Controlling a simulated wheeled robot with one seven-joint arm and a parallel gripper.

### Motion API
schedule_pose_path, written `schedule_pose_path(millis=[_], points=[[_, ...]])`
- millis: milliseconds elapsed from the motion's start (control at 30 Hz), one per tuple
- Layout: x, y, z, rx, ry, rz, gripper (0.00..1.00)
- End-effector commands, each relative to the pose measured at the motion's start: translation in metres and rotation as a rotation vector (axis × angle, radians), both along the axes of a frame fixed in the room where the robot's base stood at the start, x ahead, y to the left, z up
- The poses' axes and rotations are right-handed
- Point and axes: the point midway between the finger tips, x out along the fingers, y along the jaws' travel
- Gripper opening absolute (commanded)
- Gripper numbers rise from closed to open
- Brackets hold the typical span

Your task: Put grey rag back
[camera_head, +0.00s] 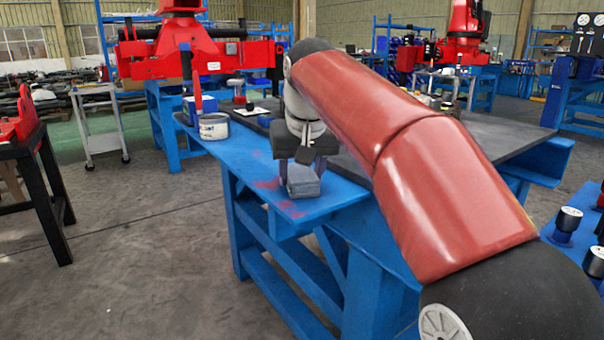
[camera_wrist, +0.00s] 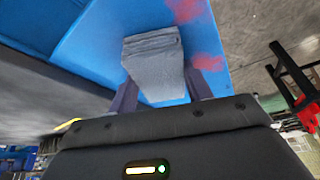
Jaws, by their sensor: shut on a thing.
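The blue tabletop (camera_wrist: 110,45) with red stains is below the rag. I cannot tell for certain whether the rag touches the tabletop.
A white tin (camera_head: 214,126) and a blue box (camera_head: 200,105) with a red-handled tool stand farther back on the table. A dark slab (camera_head: 500,135) covers its right part. A black-legged stand (camera_head: 40,190) is at left. Open floor lies between.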

Motion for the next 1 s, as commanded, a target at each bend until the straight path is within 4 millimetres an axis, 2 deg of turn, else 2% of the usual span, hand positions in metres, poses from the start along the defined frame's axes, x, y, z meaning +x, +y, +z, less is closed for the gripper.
schedule_pose_path(millis=[67, 100, 233, 500, 633, 1000], points=[[0.000, 0.000, -0.003, 0.000, 0.000, 0.000, 0.28], [0.000, 0.000, -0.002, 0.000, 0.000, 0.000, 0.55], [0.000, 0.000, -0.002, 0.000, 0.000, 0.000, 0.71], [0.000, 0.000, -0.001, 0.000, 0.000, 0.000, 0.71], [-0.002, 0.000, 0.008, 0.000, -0.002, 0.000, 0.71], [-0.030, -0.006, 0.079, 0.001, -0.003, 0.000, 0.71]])
